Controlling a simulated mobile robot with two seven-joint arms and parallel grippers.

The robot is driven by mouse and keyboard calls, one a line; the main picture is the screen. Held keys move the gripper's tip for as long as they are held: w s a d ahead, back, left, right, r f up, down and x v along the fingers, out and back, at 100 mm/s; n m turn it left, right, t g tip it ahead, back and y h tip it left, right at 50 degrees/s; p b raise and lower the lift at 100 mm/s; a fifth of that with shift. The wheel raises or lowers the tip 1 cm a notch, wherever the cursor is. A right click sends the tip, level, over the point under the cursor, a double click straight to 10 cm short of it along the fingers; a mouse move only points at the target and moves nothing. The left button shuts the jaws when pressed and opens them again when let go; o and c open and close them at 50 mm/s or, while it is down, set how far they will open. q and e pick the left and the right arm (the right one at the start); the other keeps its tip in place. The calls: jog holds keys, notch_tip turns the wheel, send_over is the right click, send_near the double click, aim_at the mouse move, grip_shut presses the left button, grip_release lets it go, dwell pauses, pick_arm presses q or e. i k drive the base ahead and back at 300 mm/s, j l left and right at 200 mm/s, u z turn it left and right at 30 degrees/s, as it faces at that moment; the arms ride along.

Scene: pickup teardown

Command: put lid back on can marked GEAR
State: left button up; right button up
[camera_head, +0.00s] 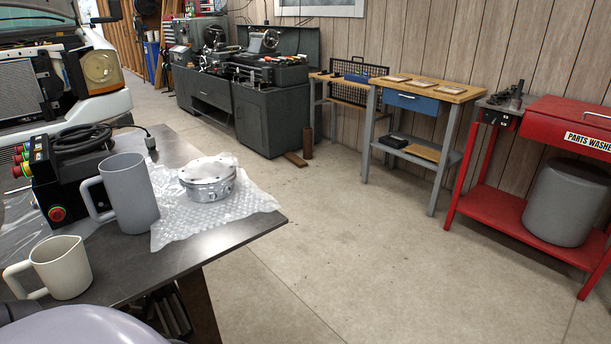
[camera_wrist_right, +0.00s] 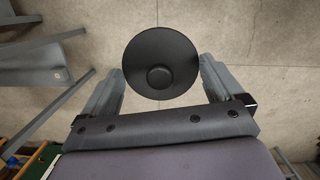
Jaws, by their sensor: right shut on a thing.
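My right gripper (camera_wrist_right: 161,68) is shut on a round dark lid (camera_wrist_right: 160,48) with a small knob at its middle. The lid sits between the two fingers, held above the concrete floor. No can with a readable GEAR mark shows in either view. My right gripper does not show in the head view, and my left gripper is in neither view.
A dark table (camera_head: 240,232) at left bears a grey mug (camera_head: 133,195), a cream mug (camera_head: 65,270), a metal piston-like part (camera_head: 208,185) on bubble wrap and a control box. A red parts washer (camera_head: 520,225) holds a grey drum (camera_head: 567,205). The middle floor is clear.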

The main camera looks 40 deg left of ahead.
aim_at(125, 178)
jog(key=i, duration=2.45)
jog(key=u, duration=4.15)
